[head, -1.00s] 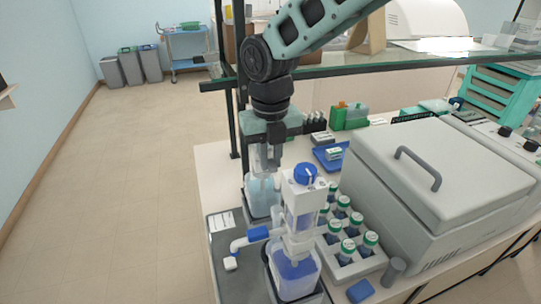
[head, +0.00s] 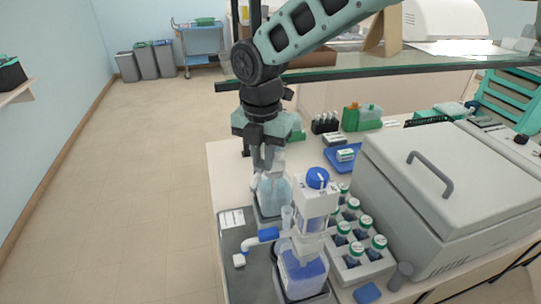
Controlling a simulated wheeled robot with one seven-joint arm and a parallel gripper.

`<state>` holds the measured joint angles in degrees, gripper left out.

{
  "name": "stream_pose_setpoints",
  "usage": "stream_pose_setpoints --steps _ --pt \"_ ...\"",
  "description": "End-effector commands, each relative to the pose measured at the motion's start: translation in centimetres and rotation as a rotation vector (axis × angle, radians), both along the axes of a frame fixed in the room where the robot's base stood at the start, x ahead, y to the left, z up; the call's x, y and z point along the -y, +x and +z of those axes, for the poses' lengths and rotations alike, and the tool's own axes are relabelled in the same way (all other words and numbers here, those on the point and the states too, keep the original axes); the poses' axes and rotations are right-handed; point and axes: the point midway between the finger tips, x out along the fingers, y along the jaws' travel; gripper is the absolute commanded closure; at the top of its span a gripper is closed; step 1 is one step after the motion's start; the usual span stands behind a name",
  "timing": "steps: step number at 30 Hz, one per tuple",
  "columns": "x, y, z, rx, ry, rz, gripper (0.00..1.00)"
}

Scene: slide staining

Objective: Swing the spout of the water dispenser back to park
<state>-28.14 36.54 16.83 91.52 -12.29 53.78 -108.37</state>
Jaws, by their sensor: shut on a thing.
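Two dispenser bottles stand in line on the bench's left side. The rear one, with pale blue, clear contents, looks like the water dispenser (head: 270,197); its top is mostly hidden by my gripper. My gripper (head: 268,168) points down over it, fingers close together on a pale part at its top. This seems to be its spout, but fingers hide its shape and direction. The front dispenser (head: 317,205) has a blue knob, darker blue liquid and a white spout with a blue sleeve (head: 268,235) reaching left. My gripper is apart from it.
A rack of green-capped bottles (head: 352,254) stands right of the dispensers, beside a large grey lidded machine (head: 440,190). A dark tray (head: 235,258) lies below the front spout. A glass shelf (head: 400,72) crosses behind my arm. Open floor lies left.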

Motion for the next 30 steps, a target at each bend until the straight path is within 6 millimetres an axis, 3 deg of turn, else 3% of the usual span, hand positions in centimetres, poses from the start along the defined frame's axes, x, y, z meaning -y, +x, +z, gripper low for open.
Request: stream_pose_setpoints --steps 18,30 --pt "-2.9 2.5 0.1 0.003 0.001 -0.578 1.00" --pt "-3.6 3.9 0.1 0.002 0.001 -0.835 1.00"
